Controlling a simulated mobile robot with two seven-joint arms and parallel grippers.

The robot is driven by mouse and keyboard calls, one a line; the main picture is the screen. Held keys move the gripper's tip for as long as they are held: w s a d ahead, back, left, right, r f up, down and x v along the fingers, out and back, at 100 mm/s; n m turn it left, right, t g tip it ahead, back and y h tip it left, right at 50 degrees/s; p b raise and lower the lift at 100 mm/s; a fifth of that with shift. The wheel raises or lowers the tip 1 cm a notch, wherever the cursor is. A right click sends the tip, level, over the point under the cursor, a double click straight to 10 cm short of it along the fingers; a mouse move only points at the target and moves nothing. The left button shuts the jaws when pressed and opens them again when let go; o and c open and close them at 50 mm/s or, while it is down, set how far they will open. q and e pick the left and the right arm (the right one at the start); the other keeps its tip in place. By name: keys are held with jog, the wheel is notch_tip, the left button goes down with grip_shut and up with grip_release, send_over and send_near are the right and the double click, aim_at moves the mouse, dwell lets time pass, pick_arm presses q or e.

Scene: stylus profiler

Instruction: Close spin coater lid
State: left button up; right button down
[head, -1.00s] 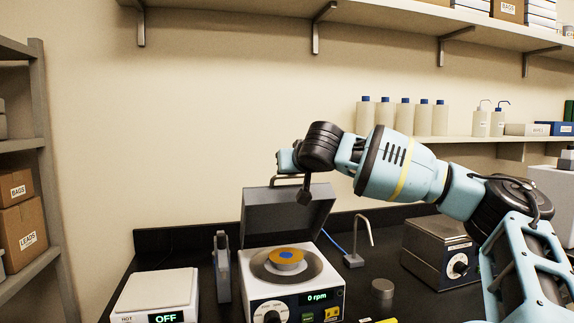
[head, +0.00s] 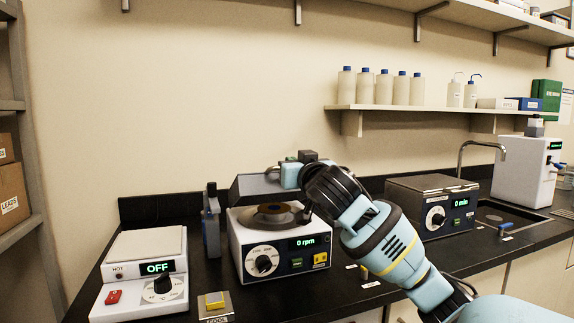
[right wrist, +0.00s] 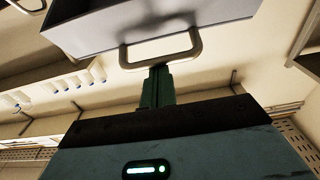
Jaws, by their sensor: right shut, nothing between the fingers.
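The spin coater (head: 298,262) is a white box with a dark front panel, a dial and a display reading 0 rpm. Its grey lid (head: 258,187) is tilted partway down, with a gap under its front edge. The round bowl (head: 270,217) shows below it. My right gripper (head: 284,172) is at the lid, partly hidden by its own wrist. In the right wrist view my shut fingers (right wrist: 157,72) are at the lid's handle (right wrist: 160,50). They look to be against its bar, not gripping it; contact is unclear. My left gripper is not in view.
A hot plate (head: 145,275) reading OFF stands at left, with a small yellow-topped block (head: 215,302) in front. A grey upright device (head: 212,225) stands between hot plate and coater. A grey box with a dial (head: 432,205) stands right of the coater, beyond my right arm.

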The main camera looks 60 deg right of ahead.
pick_arm(q)
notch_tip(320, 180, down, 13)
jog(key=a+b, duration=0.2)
jog(key=b, duration=1.1)
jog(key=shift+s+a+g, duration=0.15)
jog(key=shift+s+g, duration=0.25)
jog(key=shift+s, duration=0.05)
pick_arm(e)
notch_tip(320, 180, down, 13)
jog(key=s+a+t+h, duration=0.2)
jog(key=t+h, duration=0.1)
jog(key=t, duration=0.1)
jog(key=shift+s, duration=0.15)
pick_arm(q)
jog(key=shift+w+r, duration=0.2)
pick_arm(e)
jog(key=shift+f, duration=0.1)
